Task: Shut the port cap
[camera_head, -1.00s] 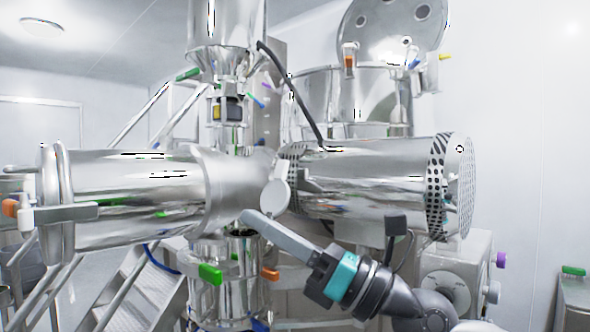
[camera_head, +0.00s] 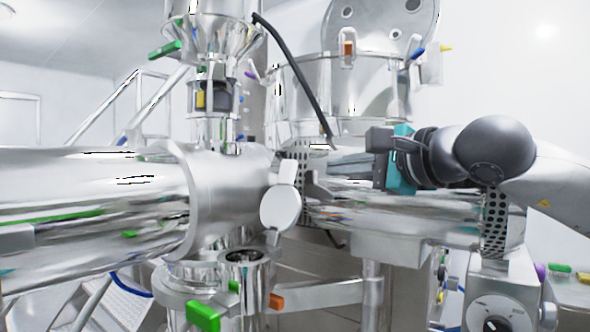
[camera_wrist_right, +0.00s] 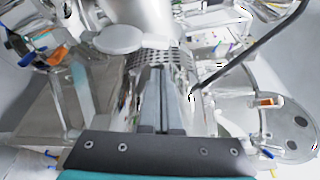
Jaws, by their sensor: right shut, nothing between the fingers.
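The port cap (camera_head: 280,208) is a pale round disc, standing up on its hinge behind and right of the small port (camera_head: 243,256). The port's round mouth faces up and is uncovered. The cap also shows as a pale disc in the right wrist view (camera_wrist_right: 118,39). My right gripper (camera_head: 318,183) reaches in from the right, beside the cap and apart from it. Its fingers are shut and empty in the right wrist view (camera_wrist_right: 160,70), pointing toward the perforated band, with the cap left of the tips. My left gripper is not in view.
A large steel cylinder (camera_head: 90,200) fills the left. Another horizontal cylinder (camera_head: 420,215) lies below my right arm. A black hose (camera_head: 295,70) hangs above the gripper. Green (camera_head: 202,316) and orange (camera_head: 277,301) handles stick out by the port.

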